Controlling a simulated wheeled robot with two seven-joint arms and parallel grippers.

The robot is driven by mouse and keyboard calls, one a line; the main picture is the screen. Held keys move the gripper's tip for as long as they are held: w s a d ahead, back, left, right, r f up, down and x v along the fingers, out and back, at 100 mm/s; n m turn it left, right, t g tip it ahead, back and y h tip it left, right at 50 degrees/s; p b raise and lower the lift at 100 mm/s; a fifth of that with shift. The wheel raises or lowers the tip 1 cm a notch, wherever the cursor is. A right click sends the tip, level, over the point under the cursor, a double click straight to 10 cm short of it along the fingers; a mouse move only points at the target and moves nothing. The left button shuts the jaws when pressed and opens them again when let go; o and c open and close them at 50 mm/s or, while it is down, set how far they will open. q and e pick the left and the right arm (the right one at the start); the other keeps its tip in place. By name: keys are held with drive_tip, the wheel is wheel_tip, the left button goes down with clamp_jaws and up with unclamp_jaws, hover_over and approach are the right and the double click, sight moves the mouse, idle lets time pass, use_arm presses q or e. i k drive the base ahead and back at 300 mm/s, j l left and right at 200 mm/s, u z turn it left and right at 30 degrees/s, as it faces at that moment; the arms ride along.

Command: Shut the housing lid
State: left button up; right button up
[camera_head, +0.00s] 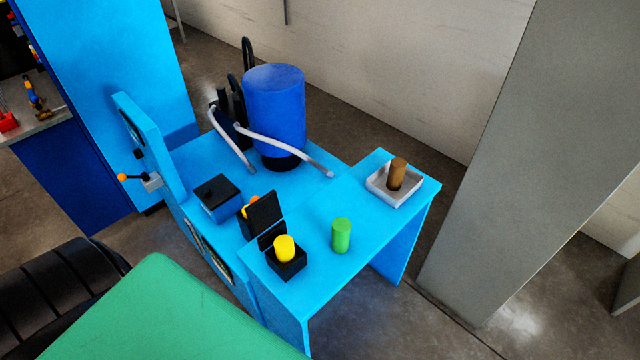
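A small black box (287,266) stands on the light blue table near its front left corner. I cannot tell for certain which of the two is the housing; only the black box's lid is up. Neither of my grippers is in view.
A green cylinder (341,235) stands right of the black box. A white tray (411,197) holds a brown cylinder (397,174). A large blue drum (275,110) with grey pipes stands behind. An orange-tipped lever (138,178) juts out at left. A green surface (170,310) fills the lower left.

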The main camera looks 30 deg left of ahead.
sight(263, 212)
drive_tip(key=j+z, duration=0.25)
drive_tip(key=j, duration=0.15)
drive_tip(key=k+j+z, duration=0.2)
drive_tip(key=j, duration=0.2)
drive_tip(key=j+z, duration=0.25)
drive_tip(key=j, duration=0.15)
drive_tip(key=k+j+z, duration=0.1)
drive_tip(key=j+z, duration=0.15)
drive_tip(key=k+j+z, duration=0.2)
drive_tip(key=j, duration=0.25)
drive_tip(key=k+j+z, duration=0.25)
drive_tip(key=k+j, duration=0.15)
drive_tip(key=j, duration=0.2)
drive_tip(key=k+j, duration=0.2)
drive_tip(key=j, duration=0.15)
drive_tip(key=k+j, duration=0.15)
drive_tip(key=j, duration=0.2)
drive_tip(key=k+j, duration=0.2)
drive_tip(key=i+j+z, duration=0.05)
drive_tip(key=j, duration=0.05)
